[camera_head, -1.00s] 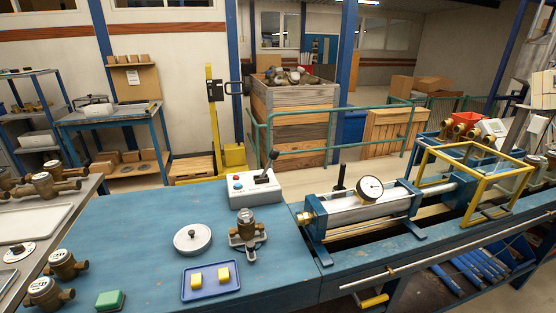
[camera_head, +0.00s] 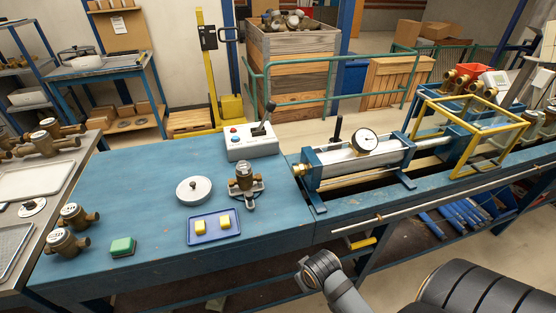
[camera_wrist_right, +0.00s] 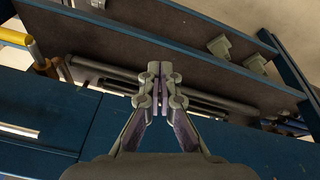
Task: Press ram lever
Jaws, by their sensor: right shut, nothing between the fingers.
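My right arm reaches in at the lower right of the head view, in front of the bench and well apart from both levers. My right gripper (camera_wrist_right: 160,75) shows in the wrist view with its fingers together and empty. My left gripper is not in view.
A brass meter (camera_head: 244,180), a round lid (camera_head: 194,189) and a blue tray (camera_head: 214,228) with yellow blocks stand on the bench.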

